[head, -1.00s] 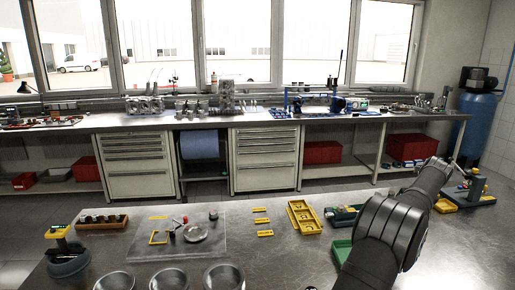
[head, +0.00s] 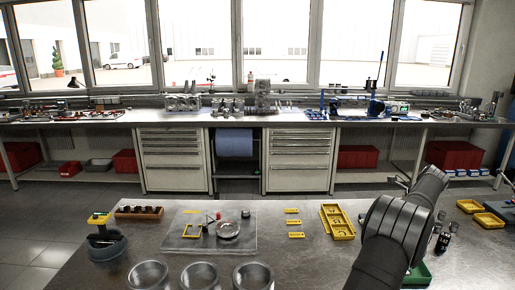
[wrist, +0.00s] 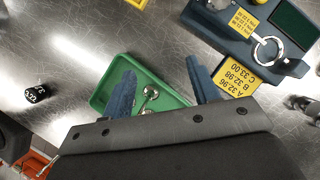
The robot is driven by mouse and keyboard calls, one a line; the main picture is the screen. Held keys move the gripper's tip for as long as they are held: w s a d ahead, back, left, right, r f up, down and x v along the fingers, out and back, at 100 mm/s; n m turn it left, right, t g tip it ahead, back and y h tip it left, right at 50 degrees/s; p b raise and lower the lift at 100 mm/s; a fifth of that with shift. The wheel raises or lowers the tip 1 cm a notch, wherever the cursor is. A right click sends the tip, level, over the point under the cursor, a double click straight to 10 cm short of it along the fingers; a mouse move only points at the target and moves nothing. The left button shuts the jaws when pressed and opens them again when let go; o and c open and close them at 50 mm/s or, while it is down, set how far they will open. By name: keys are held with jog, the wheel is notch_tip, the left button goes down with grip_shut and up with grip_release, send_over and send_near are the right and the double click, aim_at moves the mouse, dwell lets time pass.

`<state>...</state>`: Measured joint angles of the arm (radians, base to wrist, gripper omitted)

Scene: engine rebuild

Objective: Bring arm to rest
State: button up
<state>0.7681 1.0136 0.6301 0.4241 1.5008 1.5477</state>
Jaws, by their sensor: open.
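My gripper (wrist: 160,88) is open in the wrist view, its two blue-grey fingers spread apart. A green tray (wrist: 103,98) lies below and beyond the fingers. A small shiny metal part (wrist: 150,92) shows between the fingers, over the tray, and I cannot tell that either finger touches it. In the head view my dark arm reaches in from the lower right over the metal table, and its fingers cannot be made out. The green tray's edge (head: 418,275) shows beside my arm there.
A dark blue fixture (wrist: 225,25) with a ring and yellow labels stands close beyond the right finger. A small black labelled cylinder (wrist: 38,94) stands to the left. Yellow trays (head: 343,231), a grey plate (head: 185,242) and metal bowls (head: 200,275) occupy the table.

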jog(key=w+a+f+n+g+y, duration=0.1)
jog(key=w+a+n+g, duration=0.1)
jog(key=a+n, duration=0.4)
jog(key=a, duration=0.3)
jog(key=shift+f+n+g, duration=0.3)
jog(key=shift+f+n, duration=0.1)
jog(key=s+d+r+m+t+h, duration=0.1)
jog(key=s+d+m+t, duration=0.1)
jog(key=d+m, duration=0.4)
jog(key=s+d+r+m+t+h, duration=0.1)
jog(key=s+d+r+m+h, duration=0.1)
jog(key=d+m, duration=0.5)
jog(key=s+d, duration=0.1)
jog(key=d, duration=0.3)
jog(key=shift+r+t, duration=0.25)
jog(key=shift+t, duration=0.15)
jog(key=shift+d, duration=0.1)
